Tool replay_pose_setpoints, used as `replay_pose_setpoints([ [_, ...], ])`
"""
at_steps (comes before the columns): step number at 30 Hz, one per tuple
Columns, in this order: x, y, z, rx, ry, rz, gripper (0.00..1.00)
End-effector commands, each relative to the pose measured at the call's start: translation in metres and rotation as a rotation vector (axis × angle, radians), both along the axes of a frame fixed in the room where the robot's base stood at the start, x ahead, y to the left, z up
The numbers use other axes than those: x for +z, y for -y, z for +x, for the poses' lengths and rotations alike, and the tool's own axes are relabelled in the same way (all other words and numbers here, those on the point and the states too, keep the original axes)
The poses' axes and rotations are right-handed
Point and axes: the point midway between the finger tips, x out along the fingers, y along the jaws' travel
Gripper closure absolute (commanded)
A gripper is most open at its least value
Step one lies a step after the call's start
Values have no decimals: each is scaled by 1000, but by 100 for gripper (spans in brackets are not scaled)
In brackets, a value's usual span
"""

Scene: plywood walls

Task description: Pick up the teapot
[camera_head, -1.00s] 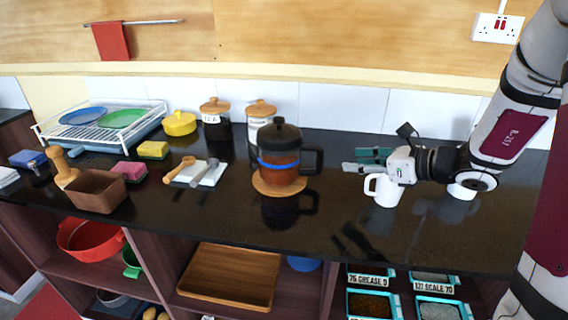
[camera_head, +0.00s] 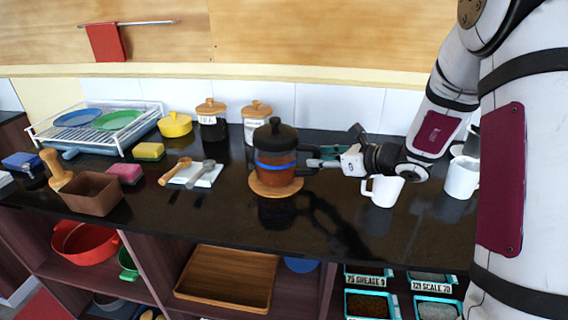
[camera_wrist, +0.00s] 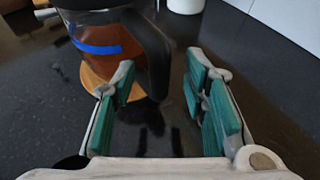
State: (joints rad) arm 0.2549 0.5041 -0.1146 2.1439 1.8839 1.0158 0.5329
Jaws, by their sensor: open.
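The teapot (camera_head: 275,161) has a black lid, an amber glass body and a blue band. It stands upright on a round wooden trivet (camera_head: 290,189) on the dark counter. In the wrist view the teapot (camera_wrist: 92,40) is at the upper left, with its black handle (camera_wrist: 152,58) reaching toward the jaws. In the wrist view my gripper (camera_wrist: 163,88) is open, with green pads apart. The handle's lower end is near the left finger; whether they touch is unclear.
White mugs (camera_head: 382,190) (camera_head: 461,178) stand below and right of my gripper. Jars (camera_head: 257,125) stand behind the teapot. Spoons on a white rest (camera_head: 208,174) lie to its left. The counter in front is clear.

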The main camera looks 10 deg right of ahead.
Motion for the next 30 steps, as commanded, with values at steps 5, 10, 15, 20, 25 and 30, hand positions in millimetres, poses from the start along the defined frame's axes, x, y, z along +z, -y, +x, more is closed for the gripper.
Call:
replay_pose_setpoints([
  [5, 0, 0, 0, 0, 0, 0, 71],
  [10, 0, 0, 0, 0, 0, 0, 100],
  [15, 3, 0, 1, 0, 6, 4, 100],
  [20, 3, 0, 0, 0, 6, 4, 100],
  [25, 7, 0, 1, 0, 7, 3, 100],
  [30, 21, 0, 1, 0, 8, 2, 100],
])
